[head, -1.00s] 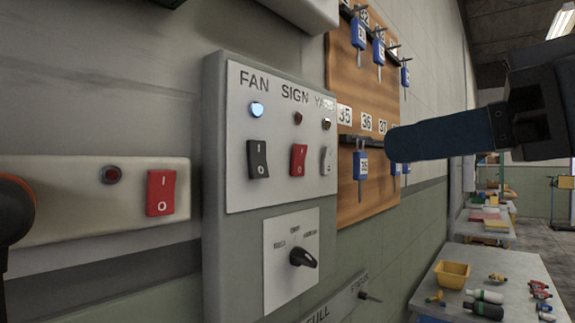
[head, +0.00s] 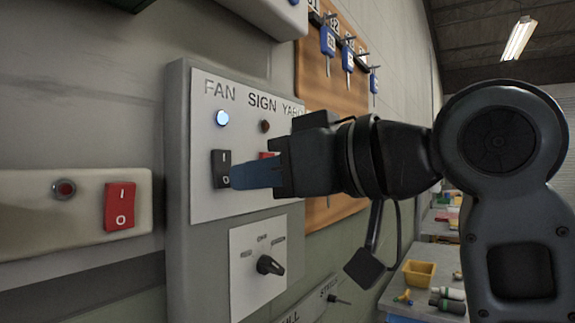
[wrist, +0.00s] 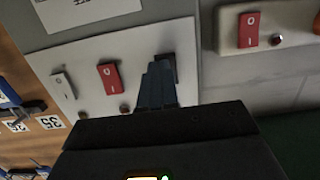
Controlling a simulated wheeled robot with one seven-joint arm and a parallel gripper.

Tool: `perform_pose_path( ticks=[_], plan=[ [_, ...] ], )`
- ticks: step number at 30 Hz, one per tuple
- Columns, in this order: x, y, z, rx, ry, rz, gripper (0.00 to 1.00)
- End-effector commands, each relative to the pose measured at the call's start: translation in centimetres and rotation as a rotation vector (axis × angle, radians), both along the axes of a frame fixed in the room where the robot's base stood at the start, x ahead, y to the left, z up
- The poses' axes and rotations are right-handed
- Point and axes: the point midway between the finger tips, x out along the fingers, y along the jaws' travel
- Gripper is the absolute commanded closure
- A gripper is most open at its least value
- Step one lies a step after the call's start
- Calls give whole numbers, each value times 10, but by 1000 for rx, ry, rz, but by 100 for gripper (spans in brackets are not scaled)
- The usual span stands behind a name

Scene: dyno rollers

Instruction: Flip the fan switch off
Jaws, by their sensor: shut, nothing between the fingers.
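The fan switch (head: 220,168) is a black rocker on the white panel under the FAN label, marked I at top and O at bottom. The fan lamp (head: 222,118) above it glows blue. My gripper (head: 238,177) is shut and empty, its blue fingertips at the lower right edge of the fan switch. In the wrist view the fingers (wrist: 157,84) overlap the dark fan switch (wrist: 166,63) and hide part of it. I cannot tell whether they touch it.
The red sign switch (wrist: 110,77) and white yard switch (wrist: 63,84) sit beside the fan switch. A black rotary knob (head: 269,265) is below. A separate red switch (head: 119,206) is on a box at left. A key board (head: 318,70) hangs behind my arm.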

Motion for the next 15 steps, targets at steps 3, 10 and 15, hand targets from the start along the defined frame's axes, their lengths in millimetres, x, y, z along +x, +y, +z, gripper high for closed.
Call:
perform_pose_path(
  ticks=[3,10,15],
  plan=[
    [3,4,-1,0,1,0,100],
    [4,5,-1,0,0,0,100],
    [5,6,-3,7,-4,0,100]
  ],
)
